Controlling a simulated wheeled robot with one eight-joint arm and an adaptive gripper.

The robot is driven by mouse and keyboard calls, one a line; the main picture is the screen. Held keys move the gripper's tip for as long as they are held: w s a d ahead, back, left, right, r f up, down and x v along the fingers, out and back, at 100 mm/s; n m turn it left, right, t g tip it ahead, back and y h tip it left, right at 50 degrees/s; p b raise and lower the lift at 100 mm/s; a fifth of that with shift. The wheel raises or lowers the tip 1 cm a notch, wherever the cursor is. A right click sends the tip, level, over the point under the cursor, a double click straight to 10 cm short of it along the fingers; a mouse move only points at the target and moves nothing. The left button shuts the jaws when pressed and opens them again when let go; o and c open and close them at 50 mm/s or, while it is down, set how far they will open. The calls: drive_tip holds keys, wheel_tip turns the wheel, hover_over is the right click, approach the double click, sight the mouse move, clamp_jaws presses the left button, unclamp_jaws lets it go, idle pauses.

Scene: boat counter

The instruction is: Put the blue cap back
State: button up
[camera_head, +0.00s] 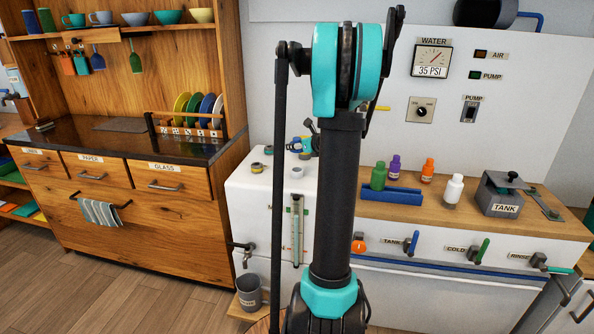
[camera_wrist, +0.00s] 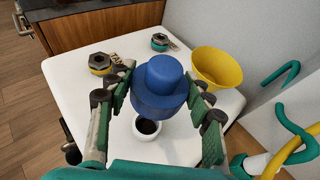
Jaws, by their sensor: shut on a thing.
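The blue cap (camera_wrist: 161,82) is a round, stepped cap with a narrower knob on top. My gripper (camera_wrist: 160,98) is shut on it, with green-and-black fingers at both sides. In the wrist view, a white round neck with a dark opening (camera_wrist: 148,128) shows below the cap on the white top. The cap's lower edge overlaps the neck's far rim in the picture; I cannot tell whether they touch. In the head view my arm hides much of the gripper, and the white neck (camera_head: 296,173) shows on the white tank (camera_head: 258,205) left of my arm.
On the white top, a yellow funnel-like bowl (camera_wrist: 218,68) stands behind right, and two dark hexagonal fittings (camera_wrist: 100,63) (camera_wrist: 160,41) stand behind. Teal and yellow hoses (camera_wrist: 295,140) are at the right. A counter with colored bottles (camera_head: 427,170) lies right of my arm.

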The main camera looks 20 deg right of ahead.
sight(294, 168)
wheel_tip(294, 168, down, 11)
drive_tip(key=shift+r, duration=0.15)
idle(0.4)
drive_tip(key=o, duration=1.1)
drive_tip(key=shift+f, duration=0.2)
drive_tip(key=shift+o, duration=0.2)
drive_tip(key=shift+r, duration=0.15)
